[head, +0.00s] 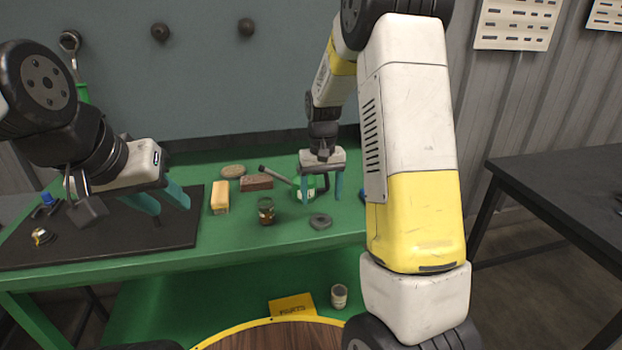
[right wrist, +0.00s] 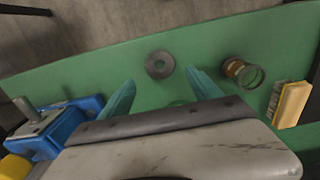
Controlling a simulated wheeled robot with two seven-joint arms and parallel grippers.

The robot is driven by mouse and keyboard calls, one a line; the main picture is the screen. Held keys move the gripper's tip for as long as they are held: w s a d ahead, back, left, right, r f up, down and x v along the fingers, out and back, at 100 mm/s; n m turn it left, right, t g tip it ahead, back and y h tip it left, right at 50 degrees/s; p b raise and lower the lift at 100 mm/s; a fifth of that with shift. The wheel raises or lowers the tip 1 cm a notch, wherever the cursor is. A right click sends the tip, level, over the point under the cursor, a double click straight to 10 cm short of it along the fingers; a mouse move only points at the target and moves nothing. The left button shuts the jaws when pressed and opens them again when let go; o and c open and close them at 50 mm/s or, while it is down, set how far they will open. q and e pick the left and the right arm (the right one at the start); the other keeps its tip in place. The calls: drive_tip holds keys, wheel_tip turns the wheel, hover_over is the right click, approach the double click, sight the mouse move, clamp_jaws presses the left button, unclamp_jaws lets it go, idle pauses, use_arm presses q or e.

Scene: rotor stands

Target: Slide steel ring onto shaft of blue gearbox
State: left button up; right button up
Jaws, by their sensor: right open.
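The steel ring (head: 320,221) lies flat on the green bench, and it also shows in the right wrist view (right wrist: 160,65). My right gripper (head: 321,200) is open and empty, pointing down just behind the ring. My left gripper (head: 165,206) is open and empty above the right part of the black mat.
A yellow and metal unit (head: 42,236) sits on the black mat (head: 120,240). A yellow brush (head: 219,197), brown block (head: 257,183) and amber jar (head: 266,211) stand left of the ring. A blue vise-like object (right wrist: 72,127) lies opposite, mostly hidden in the head view.

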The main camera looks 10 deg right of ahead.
sight(321, 214)
wheel_tip(321, 214, down, 7)
drive_tip(key=shift+f, duration=0.15)
idle(0.4)
drive_tip(key=c, duration=1.2)
drive_tip(key=shift+s, duration=0.1)
